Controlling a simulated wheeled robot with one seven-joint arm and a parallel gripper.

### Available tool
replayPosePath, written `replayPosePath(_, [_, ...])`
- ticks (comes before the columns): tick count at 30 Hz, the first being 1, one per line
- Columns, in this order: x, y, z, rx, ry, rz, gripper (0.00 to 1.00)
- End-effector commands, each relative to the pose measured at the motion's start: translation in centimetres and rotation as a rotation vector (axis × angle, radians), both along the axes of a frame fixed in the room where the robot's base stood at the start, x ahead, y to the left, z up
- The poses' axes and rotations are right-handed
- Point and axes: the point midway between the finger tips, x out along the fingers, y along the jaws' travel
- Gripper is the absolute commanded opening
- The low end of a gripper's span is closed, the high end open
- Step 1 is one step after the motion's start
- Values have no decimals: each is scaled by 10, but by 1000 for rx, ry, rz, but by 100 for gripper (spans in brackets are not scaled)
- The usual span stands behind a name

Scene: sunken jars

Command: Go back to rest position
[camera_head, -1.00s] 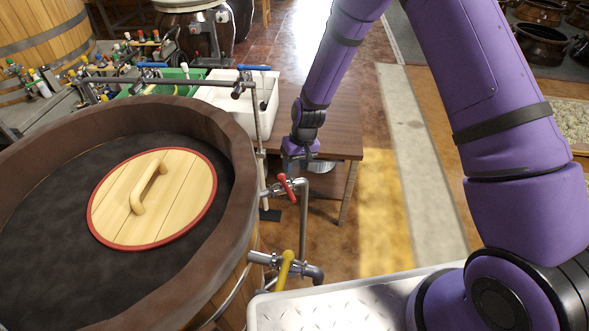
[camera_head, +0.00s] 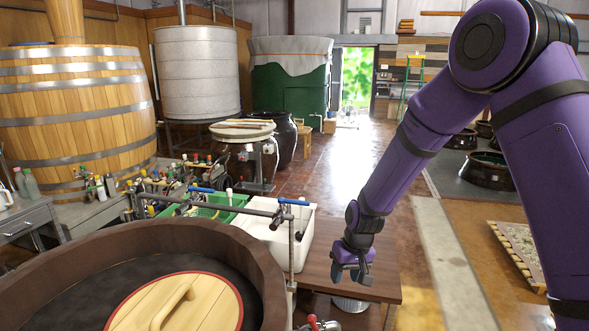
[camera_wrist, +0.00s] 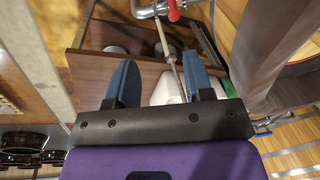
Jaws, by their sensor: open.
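My gripper (camera_head: 352,273) hangs from my purple arm above the brown wooden table (camera_head: 388,290), to the right of the large vat. In the wrist view its two blue-grey fingers (camera_wrist: 163,85) stand apart with nothing between them, so it is open and empty. Beyond the fingers lie the brown table side and a metal pipe with a red-handled valve (camera_wrist: 174,10).
The round wooden vat (camera_head: 262,262) has a red-rimmed lid (camera_head: 205,308) with a handle inside it. Pipes with blue valve handles (camera_head: 293,201) run along its far side. A white basin (camera_head: 285,240) stands on the table. The floor (camera_head: 340,165) farther back is open.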

Motion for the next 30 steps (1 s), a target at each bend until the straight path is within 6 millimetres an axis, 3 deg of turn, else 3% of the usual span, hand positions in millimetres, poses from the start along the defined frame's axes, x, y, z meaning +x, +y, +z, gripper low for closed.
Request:
replayPosePath(3, [-4,-12,36,-8,-30,-7,47])
replayPosePath(15, [-36,-52,136,-35,-111,-44,47])
replayPosePath(30, [-105,-99,235,-66,-209,-106,47])
